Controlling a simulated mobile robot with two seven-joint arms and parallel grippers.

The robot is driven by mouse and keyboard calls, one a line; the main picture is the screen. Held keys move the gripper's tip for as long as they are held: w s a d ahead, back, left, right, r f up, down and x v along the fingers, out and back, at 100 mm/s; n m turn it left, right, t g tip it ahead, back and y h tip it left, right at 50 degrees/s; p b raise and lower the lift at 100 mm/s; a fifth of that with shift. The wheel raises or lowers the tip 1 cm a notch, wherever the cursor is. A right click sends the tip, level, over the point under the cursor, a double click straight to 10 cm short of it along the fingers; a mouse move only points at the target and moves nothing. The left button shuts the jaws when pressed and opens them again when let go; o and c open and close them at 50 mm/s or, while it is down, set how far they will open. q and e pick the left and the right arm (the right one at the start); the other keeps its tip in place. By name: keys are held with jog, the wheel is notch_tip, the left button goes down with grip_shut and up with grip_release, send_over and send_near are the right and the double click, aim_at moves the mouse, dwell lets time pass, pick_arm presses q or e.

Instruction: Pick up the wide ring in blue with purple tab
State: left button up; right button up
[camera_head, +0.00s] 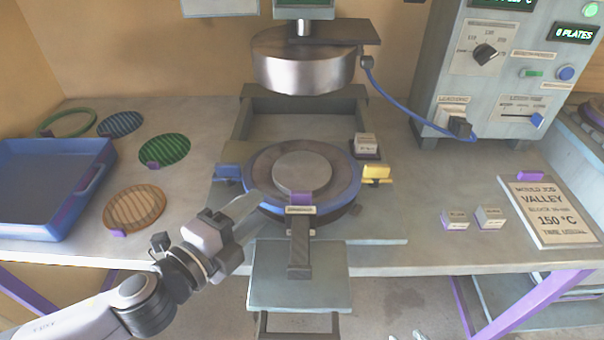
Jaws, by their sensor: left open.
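A wide blue ring (354,193) lies around the dark round bed of the press at the centre. A pale disc (302,171) sits in the middle of the bed, with a purple tab (301,198) at its front; I cannot tell which part the tab belongs to. My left gripper (247,212) is open and empty at the front left of the blue ring, its fingers pointing toward the rim. I cannot tell whether they touch it. Small pale tips at the bottom edge may be my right gripper (405,336).
The press head (303,62) is raised above the bed. A blue clip (227,173) and a yellow clip (376,173) flank the ring. Patterned discs, a green ring (67,123) and a blue tray (45,228) lie left. A control box (490,70) and sign (550,212) stand right.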

pick_arm(q)
jog(key=shift+x, duration=1.1)
grip_shut()
jog(key=shift+r, duration=0.1)
